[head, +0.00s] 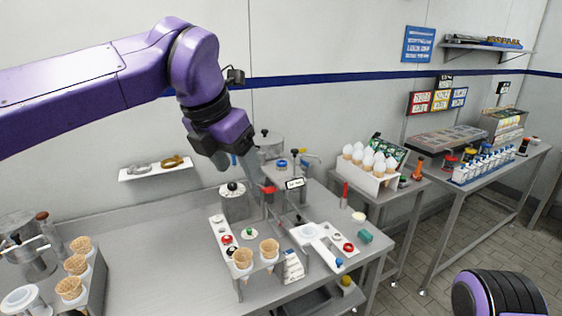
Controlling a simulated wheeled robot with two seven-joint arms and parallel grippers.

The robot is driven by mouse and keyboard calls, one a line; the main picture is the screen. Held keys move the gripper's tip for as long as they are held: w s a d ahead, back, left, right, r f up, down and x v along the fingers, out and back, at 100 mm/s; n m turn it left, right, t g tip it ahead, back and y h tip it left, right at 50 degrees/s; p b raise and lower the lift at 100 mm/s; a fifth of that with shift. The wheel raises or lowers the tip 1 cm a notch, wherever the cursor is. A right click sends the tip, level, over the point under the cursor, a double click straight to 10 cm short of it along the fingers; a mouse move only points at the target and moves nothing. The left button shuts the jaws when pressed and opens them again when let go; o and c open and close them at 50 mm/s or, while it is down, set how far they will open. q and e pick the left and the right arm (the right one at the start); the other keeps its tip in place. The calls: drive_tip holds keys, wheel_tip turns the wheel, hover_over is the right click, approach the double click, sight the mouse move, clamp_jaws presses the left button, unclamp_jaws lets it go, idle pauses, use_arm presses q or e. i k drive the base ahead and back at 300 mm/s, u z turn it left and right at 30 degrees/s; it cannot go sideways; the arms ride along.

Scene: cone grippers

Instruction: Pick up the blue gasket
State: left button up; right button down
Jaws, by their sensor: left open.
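My left gripper (246,172) hangs from the purple arm above the back of the metal table (165,245), pointing down and slightly right. It is open, and I see nothing held in it. A small blue piece (282,163) sits on top of the metal box behind the gripper, to its right. Another small blue piece (339,262) lies at the front end of the white fixture, beside a red one. Both are too small to tell which is the gasket. My right gripper is out of view; only a purple and black part of my right arm shows at bottom right.
A white rack (218,232) and two cones stand mid-table, beside a white fixture (312,236). More cones (75,265) stand at left. A shelf (155,172) is on the wall. Side tables at right hold a white-topped cone rack (368,178) and bottles. The table's left-middle is clear.

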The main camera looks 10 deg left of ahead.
sight(282, 163)
drive_tip(key=i, duration=1.45)
